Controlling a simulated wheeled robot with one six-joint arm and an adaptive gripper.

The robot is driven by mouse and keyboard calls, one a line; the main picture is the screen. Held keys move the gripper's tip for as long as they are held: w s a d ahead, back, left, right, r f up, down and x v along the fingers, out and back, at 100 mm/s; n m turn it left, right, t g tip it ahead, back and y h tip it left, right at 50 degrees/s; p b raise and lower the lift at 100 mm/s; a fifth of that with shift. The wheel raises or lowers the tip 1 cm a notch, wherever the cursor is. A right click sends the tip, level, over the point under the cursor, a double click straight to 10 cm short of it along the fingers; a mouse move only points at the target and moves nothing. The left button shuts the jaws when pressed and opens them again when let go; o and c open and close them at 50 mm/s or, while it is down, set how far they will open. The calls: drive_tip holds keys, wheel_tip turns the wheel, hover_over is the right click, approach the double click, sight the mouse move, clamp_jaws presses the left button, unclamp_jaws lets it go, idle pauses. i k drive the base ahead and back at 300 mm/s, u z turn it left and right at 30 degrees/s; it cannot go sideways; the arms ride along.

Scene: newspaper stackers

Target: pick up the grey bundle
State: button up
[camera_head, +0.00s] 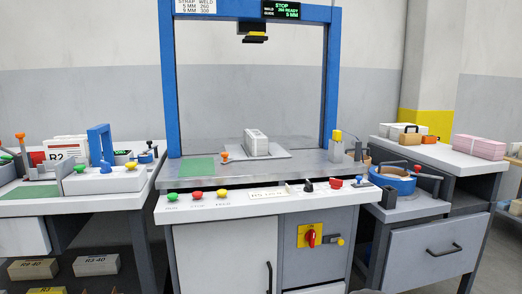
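A small light grey bundle (256,143) stands upright on a thin grey plate (282,154) in the middle of the strapping machine's metal top, beneath the blue frame. Its near end faces me, and it appears to touch nothing but the plate. My gripper is not in this view, so its state and its distance from the bundle do not show.
The blue frame (169,80) rises around the bundle, with a black and yellow head (254,37) hanging above. A green mat (190,169) lies left, an orange knob (225,156) close by. A pink bundle (480,147) lies on the right bench. Coloured buttons line the front.

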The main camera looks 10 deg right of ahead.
sight(256, 142)
drive_tip(key=z, duration=0.15)
drive_tip(key=k, duration=0.35)
drive_tip(key=u, duration=0.9)
drive_tip(key=i, duration=1.35)
drive_tip(key=z, duration=0.7)
